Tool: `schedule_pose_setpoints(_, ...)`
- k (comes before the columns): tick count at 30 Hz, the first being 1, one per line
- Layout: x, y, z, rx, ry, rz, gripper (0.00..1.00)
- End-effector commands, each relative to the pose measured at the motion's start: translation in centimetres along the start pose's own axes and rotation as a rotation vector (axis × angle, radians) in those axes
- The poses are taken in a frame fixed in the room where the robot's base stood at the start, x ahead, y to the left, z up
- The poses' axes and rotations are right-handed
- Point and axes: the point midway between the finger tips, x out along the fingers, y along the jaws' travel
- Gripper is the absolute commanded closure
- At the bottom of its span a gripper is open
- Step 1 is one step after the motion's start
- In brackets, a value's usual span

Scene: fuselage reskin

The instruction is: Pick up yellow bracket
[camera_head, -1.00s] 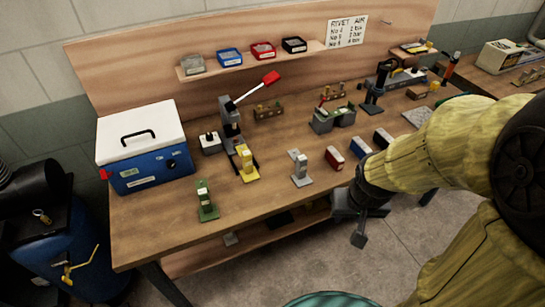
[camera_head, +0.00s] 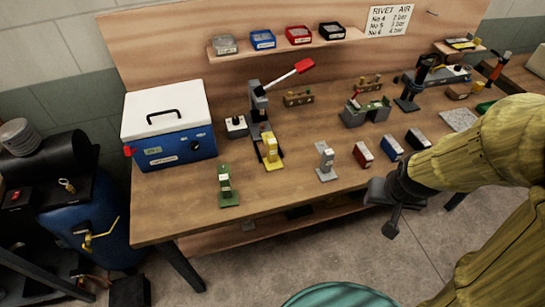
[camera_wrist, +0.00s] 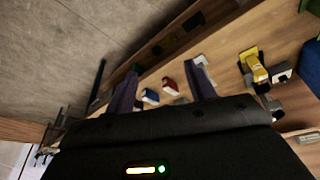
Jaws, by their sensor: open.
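A green bracket (camera_head: 226,186) and a grey bracket (camera_head: 325,161) flank the yellow one. Red (camera_head: 362,154) and blue (camera_head: 391,147) boxes stand to the right. A blue cooler-like box (camera_head: 172,150) is at the left. The front-left bench top is clear.

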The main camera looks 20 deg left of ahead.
Motion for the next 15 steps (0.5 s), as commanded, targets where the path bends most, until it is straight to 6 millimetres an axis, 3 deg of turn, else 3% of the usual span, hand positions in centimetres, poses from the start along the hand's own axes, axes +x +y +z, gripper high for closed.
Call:
schedule_pose_setpoints(9,8.5,-5.8,-7.4,-0.212,0.301,-0.077,0.45)
schedule_pose_setpoints(15,12.8,-11.1,-10.4,-0.314,0.512,-0.16,0.45)
